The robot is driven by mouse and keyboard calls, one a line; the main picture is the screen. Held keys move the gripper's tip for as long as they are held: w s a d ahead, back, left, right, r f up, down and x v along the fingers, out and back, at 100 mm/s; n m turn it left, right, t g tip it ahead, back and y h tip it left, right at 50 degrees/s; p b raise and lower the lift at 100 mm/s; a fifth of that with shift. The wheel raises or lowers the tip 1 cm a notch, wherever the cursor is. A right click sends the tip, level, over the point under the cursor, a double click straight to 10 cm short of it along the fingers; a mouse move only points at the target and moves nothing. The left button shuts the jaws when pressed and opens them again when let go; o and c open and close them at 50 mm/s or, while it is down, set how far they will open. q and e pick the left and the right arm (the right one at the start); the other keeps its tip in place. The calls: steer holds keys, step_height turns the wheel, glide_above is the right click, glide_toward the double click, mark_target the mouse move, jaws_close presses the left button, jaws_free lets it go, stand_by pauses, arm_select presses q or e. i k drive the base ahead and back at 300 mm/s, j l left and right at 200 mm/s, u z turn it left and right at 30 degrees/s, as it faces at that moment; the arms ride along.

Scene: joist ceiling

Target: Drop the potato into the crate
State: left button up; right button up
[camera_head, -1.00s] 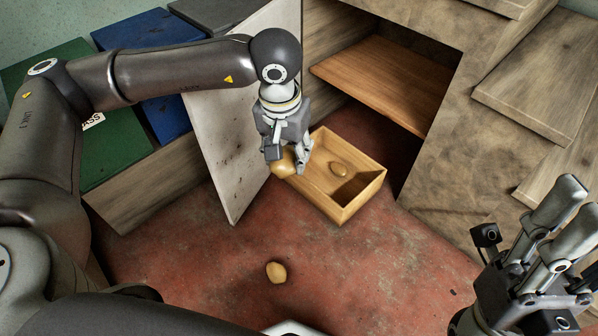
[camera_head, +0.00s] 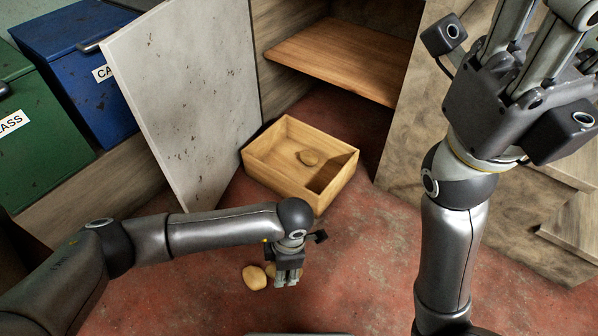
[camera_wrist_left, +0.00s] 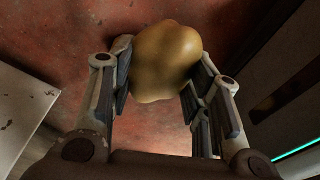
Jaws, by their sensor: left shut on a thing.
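A white door panel (camera_head: 185,95) stands left of the crate. Green (camera_head: 35,140) and blue (camera_head: 85,75) bins stand at the left. The wooden cabinet with a shelf (camera_head: 340,58) is behind. Red floor is clear between my left gripper and the crate.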

mark_target(297, 171)
steer(key=i+l+z, duration=0.1)
steer(key=i+l, duration=0.3)
steer(key=i, duration=0.15)
steer(key=i+l+z, duration=0.1)
steer(key=i+l, duration=0.25)
steer(key=i, duration=0.2)
